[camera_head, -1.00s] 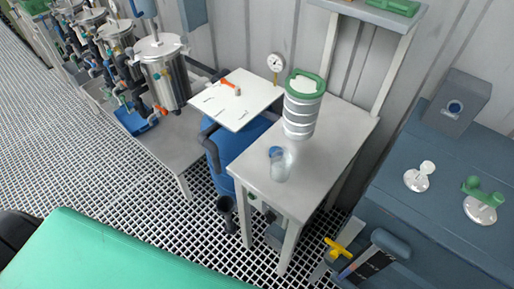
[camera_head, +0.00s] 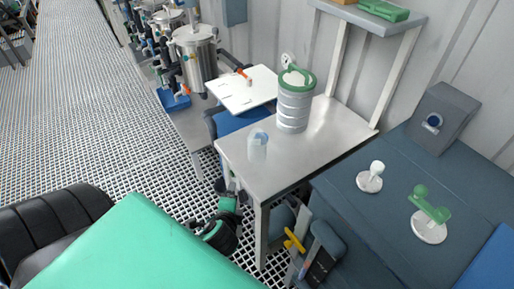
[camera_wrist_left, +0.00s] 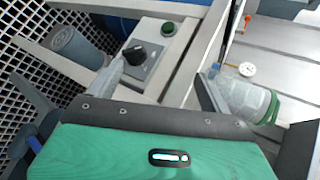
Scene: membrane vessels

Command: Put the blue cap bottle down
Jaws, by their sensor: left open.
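The blue cap bottle (camera_head: 258,148), a small clear bottle with a blue top, stands upright on the metal table (camera_head: 300,160), near its left edge. Nothing touches it in the head view. My left gripper, green and black at its wrist (camera_head: 222,225), is low beside the table's left front leg, below the tabletop and apart from the bottle. In the left wrist view its two fingers (camera_wrist_left: 160,75) are spread with nothing held between them. A clear-looking body with a green ring (camera_wrist_left: 250,98) shows behind the right finger; I cannot tell which container it is. My right gripper is not in view.
A metal canister with a green lid (camera_head: 295,100) stands behind the bottle. A white board (camera_head: 243,92) lies to the left. A knob panel (camera_wrist_left: 145,55) is near my left fingers. Yellow-handled valve (camera_head: 294,240) sits below the table. The tabletop's right part is clear.

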